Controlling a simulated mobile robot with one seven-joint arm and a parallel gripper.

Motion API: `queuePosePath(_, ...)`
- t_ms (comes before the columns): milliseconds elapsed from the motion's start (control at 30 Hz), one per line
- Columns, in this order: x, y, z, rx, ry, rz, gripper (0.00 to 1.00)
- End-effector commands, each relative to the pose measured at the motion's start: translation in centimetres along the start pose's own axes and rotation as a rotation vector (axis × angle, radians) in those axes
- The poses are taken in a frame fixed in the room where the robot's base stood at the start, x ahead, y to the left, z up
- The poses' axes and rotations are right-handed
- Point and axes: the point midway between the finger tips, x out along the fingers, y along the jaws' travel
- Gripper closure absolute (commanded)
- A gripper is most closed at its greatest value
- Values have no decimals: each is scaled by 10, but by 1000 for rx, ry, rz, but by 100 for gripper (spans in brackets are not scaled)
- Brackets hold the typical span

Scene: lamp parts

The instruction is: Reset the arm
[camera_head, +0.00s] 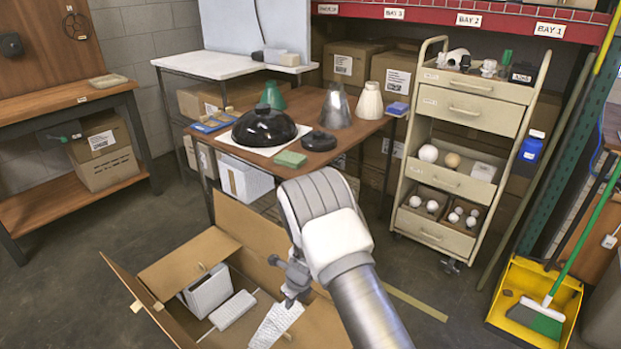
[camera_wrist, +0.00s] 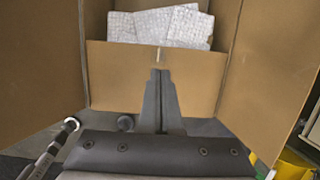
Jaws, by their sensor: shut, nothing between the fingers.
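My gripper (camera_head: 292,292) is at the end of my arm, over the open cardboard box (camera_head: 168,318) on the floor in the head view. In the wrist view my gripper (camera_wrist: 159,76) has its two fingers together with nothing between them. The fingers stand in front of a cardboard flap (camera_wrist: 112,78). Wrapped silvery packs (camera_wrist: 165,27) lie beyond that flap inside the box. In the head view a wrapped pack (camera_head: 274,326) shows just under my gripper; I cannot tell whether they touch.
A brown table (camera_head: 352,128) holds a black shade (camera_head: 264,128), a metal shade (camera_head: 337,106) and other lamp parts. A beige drawer cart (camera_head: 468,112) stands right of it. A yellow dustpan (camera_head: 548,292) is at the right. Open floor lies between the box and the dustpan.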

Motion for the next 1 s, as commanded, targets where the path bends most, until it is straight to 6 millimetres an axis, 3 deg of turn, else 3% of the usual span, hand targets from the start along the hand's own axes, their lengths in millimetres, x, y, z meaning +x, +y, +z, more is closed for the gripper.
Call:
queuePosePath(167,-24,-5,8,-58,-20,1,100)
queuePosePath(567,-161,-17,23,-457,-104,-18,100)
queuePosePath(1000,-301,-9,-4,-931,-135,-98,100)
